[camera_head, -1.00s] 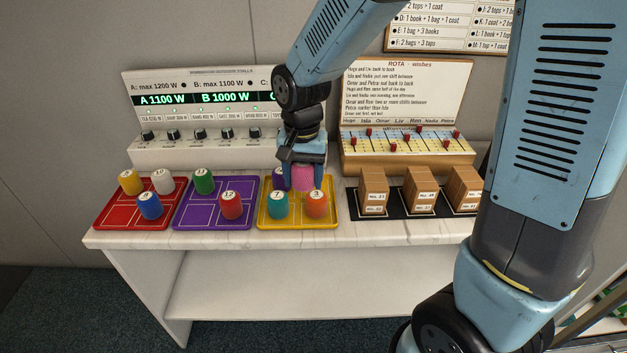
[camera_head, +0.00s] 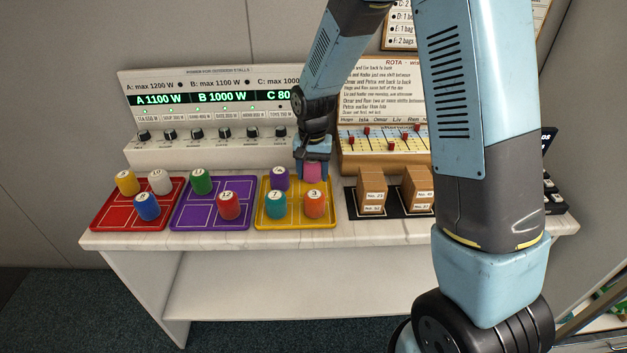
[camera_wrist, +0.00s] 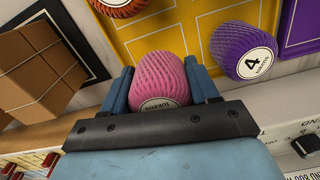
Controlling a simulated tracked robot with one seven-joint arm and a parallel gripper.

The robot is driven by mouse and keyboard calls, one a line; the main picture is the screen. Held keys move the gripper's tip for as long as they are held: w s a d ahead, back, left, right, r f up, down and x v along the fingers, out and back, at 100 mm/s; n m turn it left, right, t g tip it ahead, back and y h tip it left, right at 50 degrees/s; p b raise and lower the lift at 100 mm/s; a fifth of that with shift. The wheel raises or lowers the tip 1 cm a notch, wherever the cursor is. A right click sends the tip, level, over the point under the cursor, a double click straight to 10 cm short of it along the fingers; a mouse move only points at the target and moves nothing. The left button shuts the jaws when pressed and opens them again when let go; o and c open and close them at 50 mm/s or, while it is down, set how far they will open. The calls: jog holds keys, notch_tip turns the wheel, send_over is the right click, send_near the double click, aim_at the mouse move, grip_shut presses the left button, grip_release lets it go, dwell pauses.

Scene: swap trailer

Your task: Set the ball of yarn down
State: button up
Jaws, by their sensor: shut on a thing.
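My gripper (camera_head: 313,160) is shut on a pink ball of yarn (camera_head: 313,174). In the wrist view the pink ball (camera_wrist: 160,82) sits between the two blue fingers (camera_wrist: 160,90), its label partly hidden by the gripper. It is at the back right of the yellow tray (camera_head: 263,224). I cannot tell whether it touches the tray. On this tray stand a purple ball labelled 4 (camera_wrist: 244,50), a teal ball labelled 7 (camera_head: 276,204) and an orange ball labelled 3 (camera_head: 315,204).
The purple tray (camera_head: 181,222) and red tray (camera_head: 101,217) at left hold other yarn balls. Brown boxes (camera_head: 372,189) stand on a black mat right of the yellow tray. The power panel (camera_head: 205,150) and the rota board (camera_head: 382,160) stand close behind.

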aim_at(313, 180)
jog(key=shift+w+d+f, duration=0.1)
jog(key=shift+w+f, duration=0.15)
jog(key=shift+f, duration=1.65)
jog(key=o, duration=0.9)
jog(key=shift+f, duration=0.1)
jog(key=shift+c, duration=0.2)
